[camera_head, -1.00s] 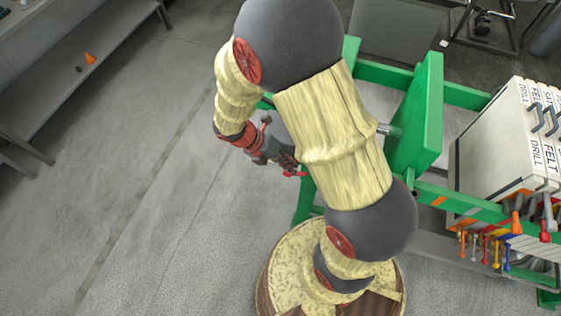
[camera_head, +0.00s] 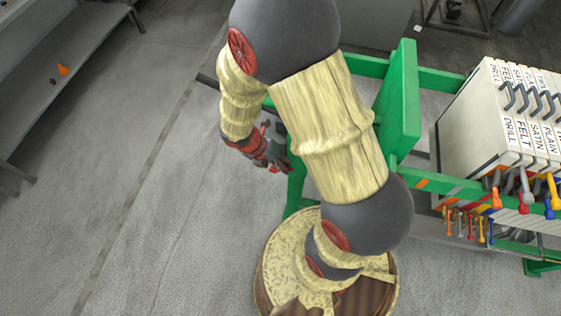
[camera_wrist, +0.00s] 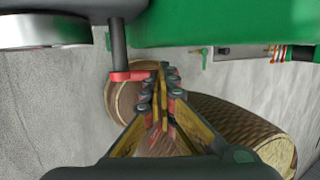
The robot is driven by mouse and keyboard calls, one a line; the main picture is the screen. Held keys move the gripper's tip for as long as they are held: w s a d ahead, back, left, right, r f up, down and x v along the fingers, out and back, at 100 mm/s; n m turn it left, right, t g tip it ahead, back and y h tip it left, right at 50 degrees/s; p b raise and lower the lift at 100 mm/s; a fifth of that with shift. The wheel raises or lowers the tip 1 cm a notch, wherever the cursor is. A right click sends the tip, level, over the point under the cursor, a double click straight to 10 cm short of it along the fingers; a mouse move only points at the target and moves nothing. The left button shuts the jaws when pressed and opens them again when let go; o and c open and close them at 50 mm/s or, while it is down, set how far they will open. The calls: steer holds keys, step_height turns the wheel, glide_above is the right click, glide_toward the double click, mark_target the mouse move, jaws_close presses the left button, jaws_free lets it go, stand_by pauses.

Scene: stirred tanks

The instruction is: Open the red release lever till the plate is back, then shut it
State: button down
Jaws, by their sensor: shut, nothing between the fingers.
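In the wrist view a red lever (camera_wrist: 131,76) sits at the lower end of a dark rod (camera_wrist: 118,45) under a green beam (camera_wrist: 220,22). My gripper (camera_wrist: 161,72) is shut and empty just right of the lever's free end. I cannot tell whether they touch. In the head view my gripper (camera_head: 279,162) is small, beside the green frame's left side, and the lever cannot be made out clearly there. A green upright plate (camera_head: 403,95) stands on the frame, partly behind my arm. I cannot tell whether it is the task's plate.
A rack of labelled white panels (camera_head: 470,118) stands at the right, with several coloured levers below, one of them red (camera_head: 526,200). A grey shelf (camera_head: 70,75) holding an orange cone (camera_head: 63,70) is at the far left. The floor between is clear.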

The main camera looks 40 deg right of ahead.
steer(key=shift+s+d+f+p, duration=0.25)
steer(key=shift+s+f+p, duration=0.2)
steer(key=shift+p, duration=0.1)
steer(key=shift+r, duration=0.1)
steer(key=s+p+v, duration=0.1)
steer(key=p+v, duration=0.7)
steer(key=v, duration=0.6)
steer(key=shift+d+r, duration=0.2)
steer(key=shift+d, duration=0.1)
